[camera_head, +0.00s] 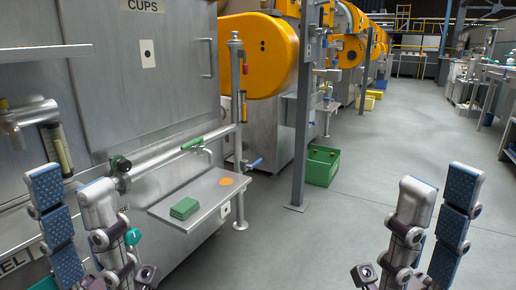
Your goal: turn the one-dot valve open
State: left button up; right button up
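Several valve-like parts show on the steel machine at left. A green handle (192,143) lies along the pipe above the small shelf. A blue handle (253,163) sits on the upright pipe to its right. A dark round knob (121,163) is at the pipe's left end. A white plate with one black dot (147,54) is on the panel marked CUPS; I cannot tell which valve is the one-dot one. My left gripper (70,195) is open and empty, low at left, near the knob in the picture. My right gripper (438,195) is open and empty over the aisle floor.
A steel shelf (175,212) juts out, bearing a green block (185,208) and an orange disc (227,181). A grey post (303,110) and green crate (321,166) stand beyond. The aisle floor (390,150) is clear.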

aim_at(250, 167)
jog(key=i+u, duration=0.1)
jog(key=u, duration=0.25)
jog(key=i+l+u, duration=0.1)
jog(key=u, duration=0.25)
jog(key=i+l+u, duration=0.2)
jog(key=i+l, duration=0.2)
jog(key=l, duration=0.2)
jog(key=i+l+u, duration=0.1)
jog(key=l, duration=0.2)
jog(key=i+l+u, duration=0.1)
jog(key=i+l, duration=0.15)
jog(key=i+l+u, duration=0.15)
jog(key=l, duration=0.3)
jog(key=i+l+u, duration=0.1)
jog(key=l, duration=0.25)
jog(key=i+l, duration=0.15)
jog(key=l, duration=0.2)
jog(key=i+l, duration=0.15)
jog(key=l, duration=0.2)
jog(key=i+l, duration=0.15)
jog(key=l, duration=0.2)
